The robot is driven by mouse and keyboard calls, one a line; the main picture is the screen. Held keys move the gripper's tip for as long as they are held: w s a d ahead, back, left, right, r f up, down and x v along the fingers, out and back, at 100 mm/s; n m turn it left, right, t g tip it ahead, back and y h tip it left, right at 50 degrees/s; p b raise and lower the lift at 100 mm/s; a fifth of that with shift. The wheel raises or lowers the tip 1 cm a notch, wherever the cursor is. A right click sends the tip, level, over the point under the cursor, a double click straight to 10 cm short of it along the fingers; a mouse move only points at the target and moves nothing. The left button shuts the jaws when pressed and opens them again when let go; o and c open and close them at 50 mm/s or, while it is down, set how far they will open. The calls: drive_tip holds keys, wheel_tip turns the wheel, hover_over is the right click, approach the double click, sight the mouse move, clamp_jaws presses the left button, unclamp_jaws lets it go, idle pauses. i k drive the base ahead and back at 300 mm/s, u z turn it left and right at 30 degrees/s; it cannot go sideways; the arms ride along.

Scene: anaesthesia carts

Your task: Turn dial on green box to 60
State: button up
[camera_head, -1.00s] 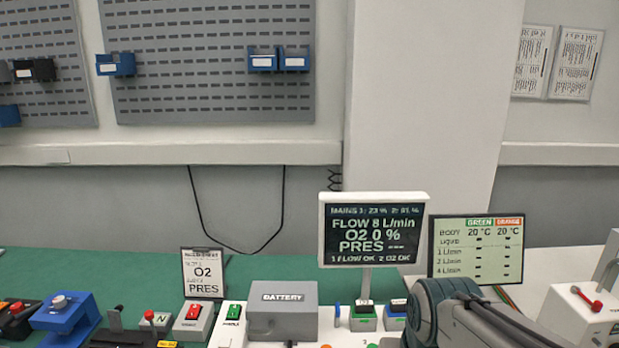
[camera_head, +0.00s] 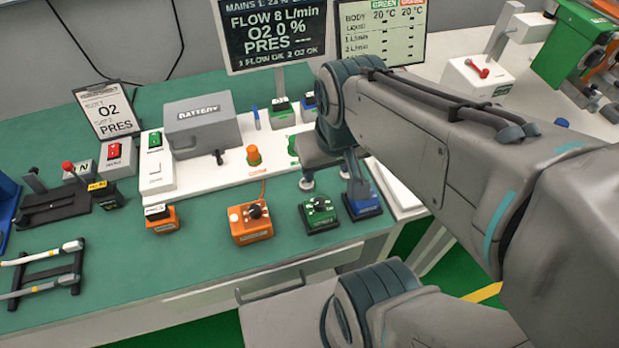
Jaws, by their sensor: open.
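The green box (camera_head: 322,216) sits near the front edge of the green bench, between an orange box and a blue box. Its dark dial (camera_head: 319,202) is on top; its markings are too small to read. My gripper (camera_head: 327,180) hangs from my arm just behind and above the green box, in the head view. Its jaws look apart, with pale tips, and nothing shows between them. It appears clear of the dial, though the exact height gap cannot be told. My arm reaches in from the right and hides part of the bench behind.
An orange box (camera_head: 250,224) with a black knob stands left, and a blue box (camera_head: 362,203) close right. Behind are a white panel with an orange knob (camera_head: 253,155), a grey battery box (camera_head: 202,125) and a monitor (camera_head: 274,30).

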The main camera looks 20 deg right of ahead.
sight(319, 203)
drive_tip(key=k, duration=0.5)
drive_tip(key=u, duration=2)
drive_tip(key=k, duration=0.9)
drive_tip(key=z, duration=0.9)
drive_tip(key=i, duration=0.5)
drive_tip(key=u, duration=0.05)
